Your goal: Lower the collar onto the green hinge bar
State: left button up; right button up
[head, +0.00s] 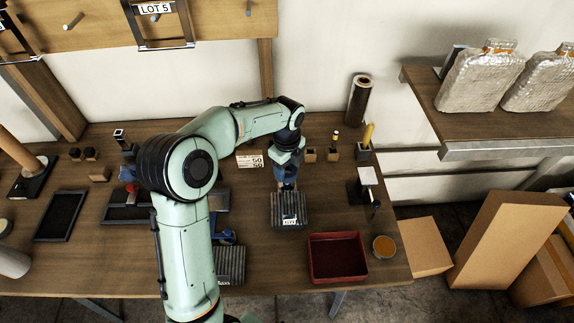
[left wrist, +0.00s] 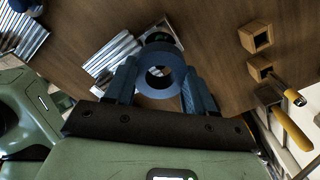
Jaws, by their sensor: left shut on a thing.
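My left gripper (head: 288,183) is above the ribbed grey block (head: 289,210) near the middle of the bench. In the left wrist view my left gripper (left wrist: 160,82) is shut on the dark blue ring-shaped collar (left wrist: 146,75), one finger on each side. A dark green rounded piece, apparently the green hinge bar (left wrist: 161,38), shows just past the collar's far edge, beside the ribbed block (left wrist: 112,57). I cannot tell whether they touch. The head view hides the collar and bar behind my gripper. My right gripper is not in view.
A red tray (head: 337,278) and a small orange-topped tin (head: 384,246) stand at the front right. Small wooden holders (head: 310,155) stand behind the ribbed block. A dark cylinder (head: 359,100) stands at the back. Another ribbed block (head: 231,264) lies beside my arm.

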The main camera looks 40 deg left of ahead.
pick_arm(q)
jog(key=shift+f+b, duration=0.75)
jog(key=shift+f, duration=0.6)
jog(key=shift+f+b, duration=0.5)
jog(key=shift+f, duration=0.65)
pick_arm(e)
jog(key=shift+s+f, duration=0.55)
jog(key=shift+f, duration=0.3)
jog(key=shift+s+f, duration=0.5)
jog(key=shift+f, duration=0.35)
pick_arm(q)
jog(key=o, duration=1.1)
notch_tip(320, 180, up, 14)
jog(key=shift+f+p, duration=0.25)
jog(key=shift+p, duration=0.7)
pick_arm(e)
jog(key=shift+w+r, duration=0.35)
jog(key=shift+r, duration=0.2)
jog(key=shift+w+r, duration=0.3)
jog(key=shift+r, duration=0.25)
pick_arm(q)
jog(key=shift+f, duration=0.1)
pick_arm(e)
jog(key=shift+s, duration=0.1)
